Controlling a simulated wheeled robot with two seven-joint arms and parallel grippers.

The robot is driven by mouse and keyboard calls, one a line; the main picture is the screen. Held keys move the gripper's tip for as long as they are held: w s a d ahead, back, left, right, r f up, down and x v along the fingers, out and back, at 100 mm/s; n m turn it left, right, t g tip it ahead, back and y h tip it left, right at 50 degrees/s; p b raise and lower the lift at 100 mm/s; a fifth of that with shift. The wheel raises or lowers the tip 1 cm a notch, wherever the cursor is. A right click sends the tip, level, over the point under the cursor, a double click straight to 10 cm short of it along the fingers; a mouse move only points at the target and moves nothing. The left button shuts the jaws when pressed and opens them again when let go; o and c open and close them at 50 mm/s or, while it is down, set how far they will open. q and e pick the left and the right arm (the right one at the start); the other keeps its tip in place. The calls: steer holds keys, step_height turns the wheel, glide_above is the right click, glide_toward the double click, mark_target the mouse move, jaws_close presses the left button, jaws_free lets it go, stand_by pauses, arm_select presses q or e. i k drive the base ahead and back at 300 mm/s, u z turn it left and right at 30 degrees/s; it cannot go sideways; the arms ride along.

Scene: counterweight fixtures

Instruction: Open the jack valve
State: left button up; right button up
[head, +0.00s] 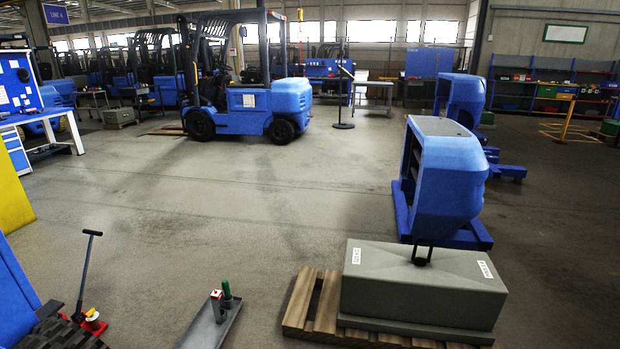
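A jack with a long dark handle (83,270) stands on the floor at the lower left. The handle leans up and to the right and ends in a short black crossbar. At its foot is a small red part (93,322) with a whitish top, partly beside a black ribbed block. I cannot tell which small part is the valve or how it is set. Neither of my grippers is in view.
A grey tray (196,331) holds a green bottle-like item (227,293) and a red-and-white item (215,303). A grey counterweight block (420,295) sits on a wooden pallet (297,308). Blue housings (455,175) and a forklift (255,105) stand beyond. The middle floor is clear.

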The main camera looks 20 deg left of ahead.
mark_target(90, 313)
steer(key=u, duration=0.5)
steer(key=i, duration=1.05)
steer(key=u, duration=1.6)
steer(key=i, duration=0.75)
steer(key=u, duration=0.6)
